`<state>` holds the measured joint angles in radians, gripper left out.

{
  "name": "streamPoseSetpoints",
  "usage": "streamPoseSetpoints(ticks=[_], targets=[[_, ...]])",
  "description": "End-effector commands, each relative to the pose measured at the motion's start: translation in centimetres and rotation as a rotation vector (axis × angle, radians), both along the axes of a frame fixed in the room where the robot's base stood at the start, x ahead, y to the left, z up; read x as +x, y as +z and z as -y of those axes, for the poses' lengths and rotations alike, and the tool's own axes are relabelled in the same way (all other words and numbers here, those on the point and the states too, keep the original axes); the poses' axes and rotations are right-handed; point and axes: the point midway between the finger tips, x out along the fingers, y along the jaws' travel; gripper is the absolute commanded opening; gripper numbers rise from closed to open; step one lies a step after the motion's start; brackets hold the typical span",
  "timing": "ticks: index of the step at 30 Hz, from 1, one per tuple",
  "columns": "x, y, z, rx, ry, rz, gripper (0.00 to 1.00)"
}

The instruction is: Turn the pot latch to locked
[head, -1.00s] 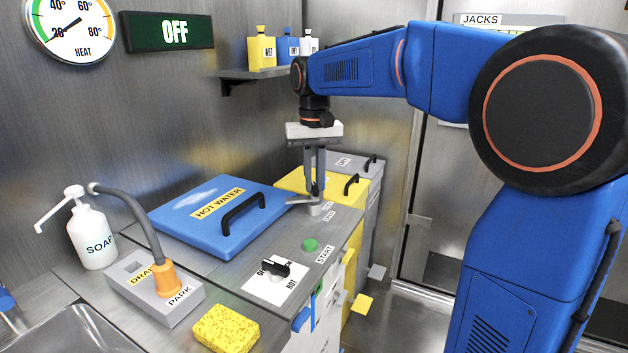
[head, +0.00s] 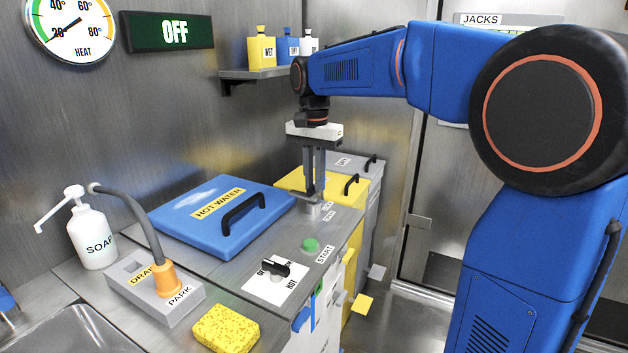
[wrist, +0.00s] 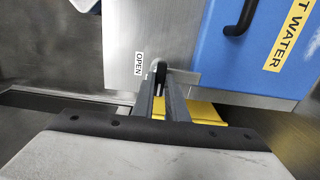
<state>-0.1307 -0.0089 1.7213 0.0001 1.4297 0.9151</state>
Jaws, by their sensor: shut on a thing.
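The pot is the blue lid (head: 222,222) marked HOT WATER, with a black handle, set in the steel counter. It also shows at the right of the wrist view (wrist: 262,70). The latch (head: 308,204) is a small grey metal piece beside the lid's right corner. My gripper (head: 313,196) points down and is shut on the latch's upright post. In the wrist view the dark post (wrist: 161,70) shows between the fingertips (wrist: 160,90). An OPEN label (wrist: 139,63) lies just left of the post. The fingers hide part of the latch.
A green START button (head: 310,245) and a black knob (head: 274,268) sit on the counter in front. Yellow (head: 335,185) and grey (head: 350,160) lidded bins stand behind the latch. A yellow sponge (head: 226,328) and soap bottle (head: 93,235) are farther left.

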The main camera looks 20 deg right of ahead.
Motion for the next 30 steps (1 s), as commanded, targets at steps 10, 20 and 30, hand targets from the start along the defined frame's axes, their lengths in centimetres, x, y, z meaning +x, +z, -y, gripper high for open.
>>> streamPoseSetpoints(ticks=[10,20,30], targets=[[0.07,0.11,0.03,-0.001,-0.017,0.004,0.00],[0.05,0.08,0.02,0.000,-0.017,0.003,0.31],[0.09,0.71,0.00,0.000,-0.016,0.003,0.31]])
